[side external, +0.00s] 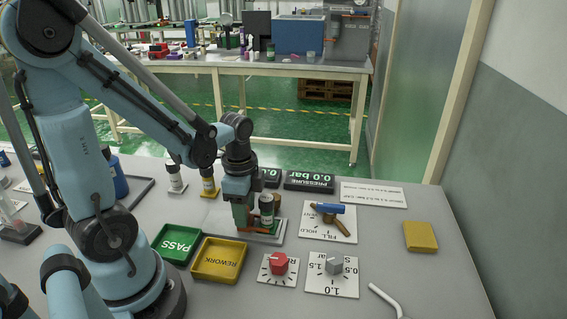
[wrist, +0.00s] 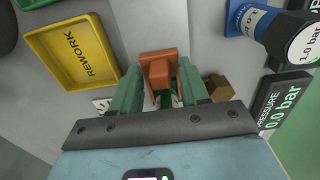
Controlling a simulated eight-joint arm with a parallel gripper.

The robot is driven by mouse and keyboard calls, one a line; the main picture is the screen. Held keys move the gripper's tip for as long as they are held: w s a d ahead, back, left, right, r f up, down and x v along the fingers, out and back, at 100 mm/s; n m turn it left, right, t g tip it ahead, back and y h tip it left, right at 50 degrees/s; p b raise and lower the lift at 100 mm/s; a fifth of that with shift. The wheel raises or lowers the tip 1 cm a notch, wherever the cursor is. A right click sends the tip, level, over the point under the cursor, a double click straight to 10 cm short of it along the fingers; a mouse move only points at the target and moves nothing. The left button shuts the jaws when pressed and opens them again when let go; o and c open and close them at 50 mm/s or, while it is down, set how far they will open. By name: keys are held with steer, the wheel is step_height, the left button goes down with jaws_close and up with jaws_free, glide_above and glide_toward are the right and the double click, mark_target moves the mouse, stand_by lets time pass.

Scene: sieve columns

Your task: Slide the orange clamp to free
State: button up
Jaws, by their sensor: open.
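The orange clamp (wrist: 160,66) shows in the wrist view at the ends of my green fingers, with part of it between them. In the side view only a small strip of the orange clamp (side external: 254,230) shows beside a dark, light-banded cylinder (side external: 266,204) on a grey base plate (side external: 270,238). My gripper (wrist: 165,78) is open, with one finger on each side of the clamp's near part. Whether the fingers touch it cannot be told. In the side view my gripper (side external: 242,222) is low over the plate and hides part of the clamp.
The yellow REWORK tray (side external: 218,278) and green PASS tray (side external: 176,260) lie left of the plate. A red knob (side external: 279,265), a grey knob (side external: 334,266) and a blue-handled valve (side external: 328,209) are to the right. Pressure displays (side external: 309,181) stand behind.

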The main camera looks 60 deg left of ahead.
steer(key=shift+c, duration=0.4)
jaws_close()
steer(key=shift+s+a, duration=0.1)
steer(key=shift+a, duration=0.05)
steer(key=shift+s+a, duration=0.95)
steer(key=shift+a, duration=0.05)
steer(key=shift+s+a, duration=0.4)
steer(key=shift+o, duration=0.4)
jaws_free()
